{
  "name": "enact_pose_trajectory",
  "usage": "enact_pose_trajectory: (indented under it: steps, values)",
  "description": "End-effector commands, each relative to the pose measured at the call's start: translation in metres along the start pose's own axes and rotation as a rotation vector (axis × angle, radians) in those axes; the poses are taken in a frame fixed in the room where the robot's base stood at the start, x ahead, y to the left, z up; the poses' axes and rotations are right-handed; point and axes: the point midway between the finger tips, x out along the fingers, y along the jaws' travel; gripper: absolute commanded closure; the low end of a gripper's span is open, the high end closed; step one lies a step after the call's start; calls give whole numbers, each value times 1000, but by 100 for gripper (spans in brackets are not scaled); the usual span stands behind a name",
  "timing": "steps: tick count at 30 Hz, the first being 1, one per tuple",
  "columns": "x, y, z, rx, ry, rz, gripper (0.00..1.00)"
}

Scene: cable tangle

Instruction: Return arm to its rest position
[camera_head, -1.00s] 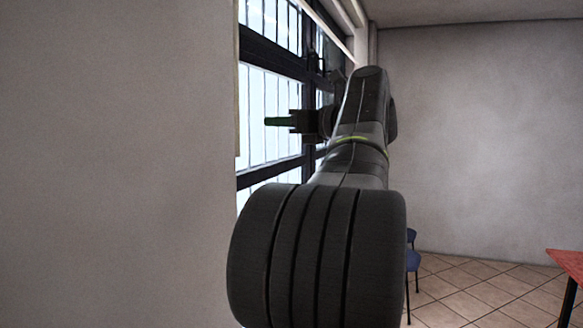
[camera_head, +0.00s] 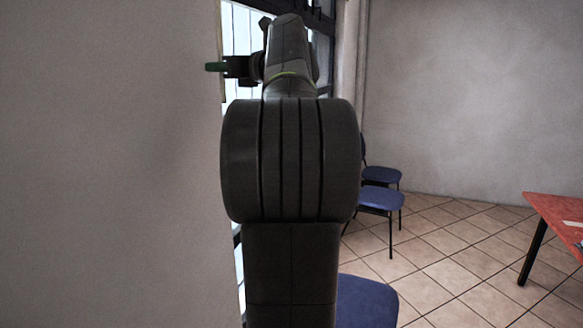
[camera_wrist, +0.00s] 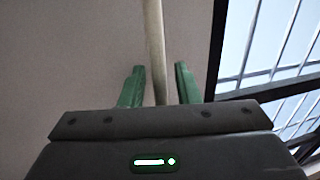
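My gripper (camera_head: 216,67) shows at the upper left of the head view, at the end of my raised dark arm and pointing left, with its green fingers seen side-on. In the wrist view my gripper (camera_wrist: 159,68) has its two green fingers apart. A pale strip runs behind and between them and looks like the trim at the wall's edge. I see nothing held. No cable shows in either view.
A plain wall (camera_head: 110,170) fills the left, close to my gripper. A barred window (camera_wrist: 270,50) is beside it. Blue chairs (camera_head: 380,198) and a red table (camera_head: 558,215) stand on the right. Open tiled floor (camera_head: 450,255) lies between them.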

Motion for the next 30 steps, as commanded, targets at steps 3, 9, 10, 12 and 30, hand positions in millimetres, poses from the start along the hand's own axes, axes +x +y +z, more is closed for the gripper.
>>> enact_pose_trajectory:
  steps: [3,9,10,12,30]
  values:
    - [1,0,0,0,0,0,71]
    - [1,0,0,0,0,0,71]
    - [1,0,0,0,0,0,71]
    - [-1,0,0,0,-1,-1,71]
    - [-94,-1,-2,-1,-1,-5,71]
